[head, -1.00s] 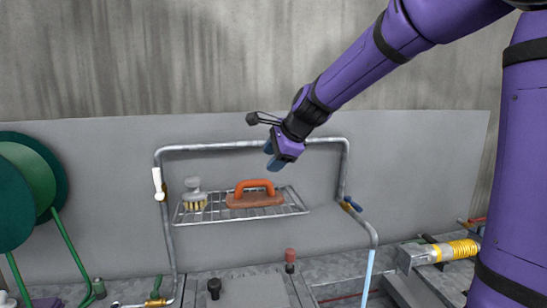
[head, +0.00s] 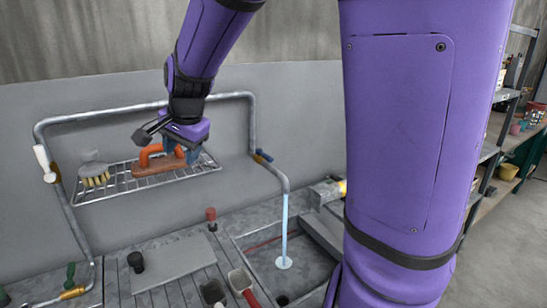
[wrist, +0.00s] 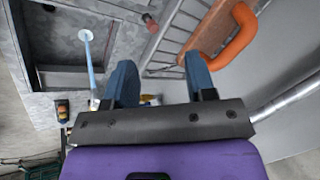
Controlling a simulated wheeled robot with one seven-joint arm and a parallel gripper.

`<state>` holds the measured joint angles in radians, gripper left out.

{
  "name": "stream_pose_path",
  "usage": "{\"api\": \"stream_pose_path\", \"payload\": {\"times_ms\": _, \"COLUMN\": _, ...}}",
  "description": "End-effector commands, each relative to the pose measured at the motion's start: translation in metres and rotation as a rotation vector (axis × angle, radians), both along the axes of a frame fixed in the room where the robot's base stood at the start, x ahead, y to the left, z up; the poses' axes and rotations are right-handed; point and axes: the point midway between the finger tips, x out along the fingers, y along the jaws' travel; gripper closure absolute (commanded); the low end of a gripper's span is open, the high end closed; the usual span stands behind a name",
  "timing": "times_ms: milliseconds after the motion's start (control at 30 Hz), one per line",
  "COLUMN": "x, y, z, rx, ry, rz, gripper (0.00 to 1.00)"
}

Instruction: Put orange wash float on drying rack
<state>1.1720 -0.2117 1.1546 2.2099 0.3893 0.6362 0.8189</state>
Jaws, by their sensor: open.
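The orange wash float (head: 158,164), a brown board with an orange handle, lies on the wire drying rack (head: 138,184) against the grey back panel. It also shows in the wrist view (wrist: 212,35), beyond my fingertips. My gripper (head: 187,154) is open and empty, at the right end of the float in the head view. In the wrist view my two blue fingers (wrist: 160,80) are apart with nothing between them, and the float is clear of them. Part of the float's right end is hidden behind my gripper in the head view.
A scrubbing brush (head: 94,174) stands on the rack's left end. A bent metal pipe (head: 150,106) frames the rack. Water runs into the sink (head: 300,265) at right. A red-handled tool (head: 244,287) lies in front; shelves (head: 510,120) stand far right.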

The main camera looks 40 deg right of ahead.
Motion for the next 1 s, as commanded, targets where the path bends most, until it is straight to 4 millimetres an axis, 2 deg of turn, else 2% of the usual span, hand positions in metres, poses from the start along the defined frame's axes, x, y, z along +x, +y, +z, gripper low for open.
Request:
{"api": "stream_pose_path", "payload": {"times_ms": 133, "x": -0.028, "y": 0.004, "z": 0.004, "rx": -0.114, "ry": 0.014, "rz": 0.116, "gripper": 0.5}}
{"api": "stream_pose_path", "payload": {"times_ms": 467, "x": -0.093, "y": 0.001, "z": 0.026, "rx": -0.313, "ry": 0.022, "rz": 0.359, "gripper": 0.5}}
{"api": "stream_pose_path", "payload": {"times_ms": 700, "x": -0.143, "y": -0.008, "z": 0.043, "rx": -0.412, "ry": 0.007, "rz": 0.534, "gripper": 0.5}}
{"api": "stream_pose_path", "payload": {"times_ms": 1000, "x": -0.205, "y": -0.028, "z": 0.054, "rx": -0.478, "ry": -0.029, "rz": 0.763, "gripper": 0.5}}
